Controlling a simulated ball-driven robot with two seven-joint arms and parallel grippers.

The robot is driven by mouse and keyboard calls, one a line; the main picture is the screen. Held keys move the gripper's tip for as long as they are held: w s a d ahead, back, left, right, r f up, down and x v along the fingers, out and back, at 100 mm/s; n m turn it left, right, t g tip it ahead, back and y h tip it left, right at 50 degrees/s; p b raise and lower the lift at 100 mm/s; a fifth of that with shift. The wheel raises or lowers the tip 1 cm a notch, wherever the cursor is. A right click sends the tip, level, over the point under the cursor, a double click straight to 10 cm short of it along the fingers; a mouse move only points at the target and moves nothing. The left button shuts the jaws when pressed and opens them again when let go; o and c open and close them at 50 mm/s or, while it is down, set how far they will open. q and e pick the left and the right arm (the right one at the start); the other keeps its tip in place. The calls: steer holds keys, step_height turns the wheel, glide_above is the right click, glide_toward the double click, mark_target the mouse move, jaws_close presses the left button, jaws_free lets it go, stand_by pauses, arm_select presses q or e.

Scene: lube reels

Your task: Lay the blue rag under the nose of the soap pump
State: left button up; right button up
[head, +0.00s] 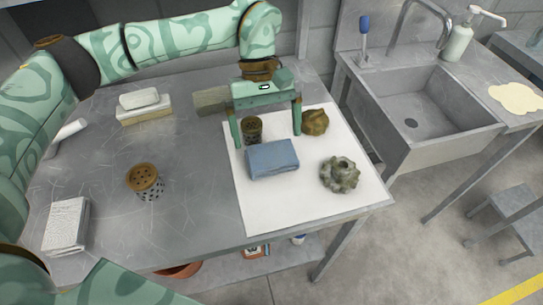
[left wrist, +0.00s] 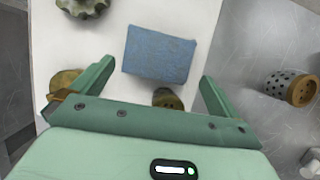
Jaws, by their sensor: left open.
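The blue rag (head: 272,160) lies folded on a white sheet at the right part of the grey table. It also shows in the left wrist view (left wrist: 158,52), just beyond the fingertips. My left gripper (head: 267,134) is open and empty, pointing down above the sheet, with its fingers spread wide behind the rag; in the left wrist view the gripper (left wrist: 157,72) does not touch it. The soap pump (head: 458,43) is a pale bottle behind the sink at the right, its white nose pointing right. A cream-coloured puddle (head: 517,98) lies on the counter to its right. My right gripper is not in view.
On the white sheet (head: 285,209) stand a grey-green gear (head: 340,174), a brown lumpy part (head: 315,122) and a dark perforated cylinder (head: 252,128). A brown-topped perforated cylinder (head: 146,182) stands left.

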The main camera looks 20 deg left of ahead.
mark_target(271, 153)
arm_select(q)
steer(key=b+x, duration=0.1)
steer(key=x, duration=0.3)
steer(key=shift+s+d+f, duration=0.1)
steer(key=shift+d+f, duration=0.1)
steer(key=shift+f, duration=0.15)
steer(key=c, duration=0.8)
steer(key=shift+r, duration=0.1)
